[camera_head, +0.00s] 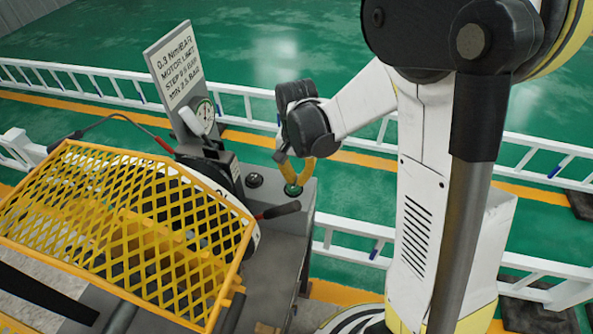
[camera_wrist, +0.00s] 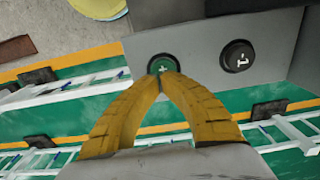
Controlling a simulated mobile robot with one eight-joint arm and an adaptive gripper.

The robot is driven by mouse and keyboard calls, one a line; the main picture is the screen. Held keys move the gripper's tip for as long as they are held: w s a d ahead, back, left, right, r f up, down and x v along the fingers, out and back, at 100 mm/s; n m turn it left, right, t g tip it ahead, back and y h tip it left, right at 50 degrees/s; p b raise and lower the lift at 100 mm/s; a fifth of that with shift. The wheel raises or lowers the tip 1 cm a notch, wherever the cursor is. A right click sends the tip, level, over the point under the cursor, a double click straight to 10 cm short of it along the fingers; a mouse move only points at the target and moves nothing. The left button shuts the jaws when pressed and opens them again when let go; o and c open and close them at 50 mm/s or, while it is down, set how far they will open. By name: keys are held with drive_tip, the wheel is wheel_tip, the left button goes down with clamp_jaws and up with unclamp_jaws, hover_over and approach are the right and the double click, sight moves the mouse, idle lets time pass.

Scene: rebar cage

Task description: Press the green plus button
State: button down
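The green plus button (camera_wrist: 161,63) is round with a dark rim, set in a grey panel in the wrist view. In the head view the green button (camera_head: 293,190) sits on the grey box at the right of the machine. My gripper (camera_wrist: 168,76) has its two yellow fingers brought together at the tips, with nothing between them. The tips overlap the lower edge of the green button in the wrist view; I cannot tell whether they touch it. In the head view my gripper (camera_head: 297,180) is right at that button. A black button marked -1 (camera_wrist: 238,55) is to the right of it.
In the head view the black button (camera_head: 254,180) is left of the green one. A yellow mesh guard (camera_head: 130,225), a sign (camera_head: 173,65) and a gauge (camera_head: 205,113) stand left. White railings (camera_head: 240,100) run behind.

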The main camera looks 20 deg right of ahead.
drive_tip(key=shift+f, duration=0.45)
wheel_tip(320, 180, down, 2)
drive_tip(key=shift+f+b, duration=0.1)
drive_tip(key=shift+b, duration=0.8)
drive_tip(key=shift+r, duration=0.2)
wheel_tip(320, 180, up, 14)
drive_tip(key=p, duration=0.6)
idle(0.6)
